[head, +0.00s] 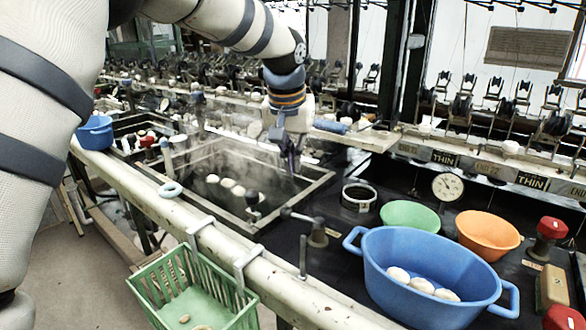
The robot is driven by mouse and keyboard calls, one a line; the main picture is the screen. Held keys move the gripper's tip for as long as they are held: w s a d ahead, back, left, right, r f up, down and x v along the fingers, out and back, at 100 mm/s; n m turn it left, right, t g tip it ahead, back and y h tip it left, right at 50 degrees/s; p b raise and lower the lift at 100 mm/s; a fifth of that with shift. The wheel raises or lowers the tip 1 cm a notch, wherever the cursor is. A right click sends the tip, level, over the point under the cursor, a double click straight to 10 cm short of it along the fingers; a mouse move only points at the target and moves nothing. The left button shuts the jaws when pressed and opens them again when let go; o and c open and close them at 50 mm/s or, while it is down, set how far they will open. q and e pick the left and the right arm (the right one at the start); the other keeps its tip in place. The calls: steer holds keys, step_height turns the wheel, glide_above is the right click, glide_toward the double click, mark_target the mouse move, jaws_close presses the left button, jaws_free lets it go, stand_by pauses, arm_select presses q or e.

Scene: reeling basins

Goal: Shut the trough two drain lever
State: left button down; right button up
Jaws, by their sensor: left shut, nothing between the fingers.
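A steaming rectangular trough (318,187) with several cocoons in it lies in the middle of the head view. Just off its near right corner, a grey lever (300,216) reaches left from a short round post on the dark worktop. I cannot read a label that says which trough it serves. My left gripper (291,165) hangs over the trough's far right part, fingers down, shut and empty. It is apart from the lever, which is nearer and lower in the picture. My right gripper is out of view.
A blue tub (424,307) with cocoons, a green bowl (410,215), an orange bowl (487,233) and a dark round pot (358,197) stand right of the lever. A green basket (190,292) hangs on the pale front rail (230,240). A gauge (447,187) stands behind.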

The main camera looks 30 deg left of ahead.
mark_target(301, 217)
arm_select(q)
steer(key=x, duration=0.8)
steer(key=shift+s+d+f+b, duration=0.1)
steer(key=shift+d+f+b, duration=0.05)
steer(key=shift+f+b, duration=0.2)
steer(key=s, duration=0.1)
steer(key=s+r+p, duration=0.1)
steer(key=s+d, duration=0.1)
steer(key=shift+d+r, duration=0.1)
steer(key=shift+r, duration=0.15)
steer(key=shift+s+d+p, duration=0.1)
steer(key=shift+s+p, duration=0.15)
steer(key=shift+p, duration=0.05)
steer(key=shift+f, duration=0.35)
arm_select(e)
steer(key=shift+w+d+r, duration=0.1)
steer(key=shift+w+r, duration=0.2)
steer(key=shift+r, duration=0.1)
